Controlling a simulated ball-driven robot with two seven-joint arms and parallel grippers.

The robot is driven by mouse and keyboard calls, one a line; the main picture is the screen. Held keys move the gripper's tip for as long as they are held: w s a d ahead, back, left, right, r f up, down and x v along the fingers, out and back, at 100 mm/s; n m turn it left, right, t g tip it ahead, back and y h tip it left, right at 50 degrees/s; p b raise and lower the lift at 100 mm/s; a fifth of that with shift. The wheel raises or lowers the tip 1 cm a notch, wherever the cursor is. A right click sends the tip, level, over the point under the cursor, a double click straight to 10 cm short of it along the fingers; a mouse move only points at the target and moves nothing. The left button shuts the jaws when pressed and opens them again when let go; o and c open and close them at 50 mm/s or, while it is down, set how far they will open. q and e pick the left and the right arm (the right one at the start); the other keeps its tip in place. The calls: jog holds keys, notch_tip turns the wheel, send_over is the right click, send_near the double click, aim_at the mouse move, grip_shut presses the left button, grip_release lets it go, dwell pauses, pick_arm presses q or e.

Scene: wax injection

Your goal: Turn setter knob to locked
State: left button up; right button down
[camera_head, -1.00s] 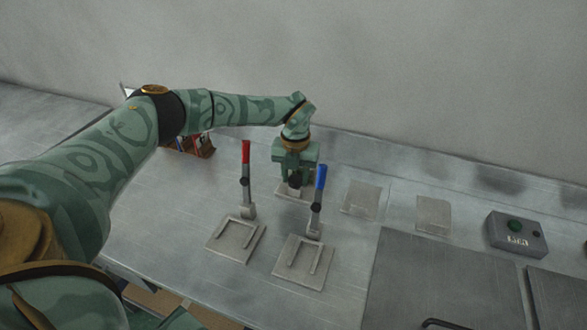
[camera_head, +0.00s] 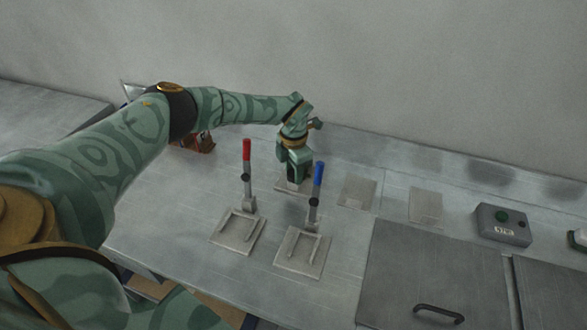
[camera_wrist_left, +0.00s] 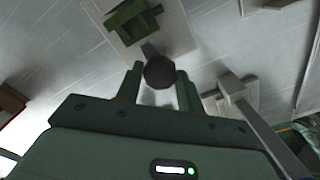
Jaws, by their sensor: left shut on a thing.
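My left gripper (camera_head: 294,182) points down over a small plate (camera_head: 309,188) behind the two levers. In the left wrist view, its two green fingers (camera_wrist_left: 160,90) stand on either side of a dark round knob (camera_wrist_left: 160,71) and are shut on it. The knob sits in front of a pale plate (camera_wrist_left: 183,38) that carries a green block (camera_wrist_left: 132,24). In the head view my gripper hides the knob, so its setting cannot be read. My right gripper is not in view.
A red-handled lever (camera_head: 246,152) and a blue-handled lever (camera_head: 319,174) stand upright in front of my left gripper. Flat plates (camera_head: 357,191) lie to the right. A grey button box (camera_head: 502,225) and a hatch with a handle (camera_head: 438,314) are further right.

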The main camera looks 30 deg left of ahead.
aim_at(293, 174)
pick_arm(q)
jog(key=shift+r+m, duration=0.1)
jog(key=shift+m, duration=0.4)
jog(key=o, duration=1)
notch_tip(293, 174, up, 16)
jog(key=p, duration=0.3)
jog(key=shift+r, duration=0.1)
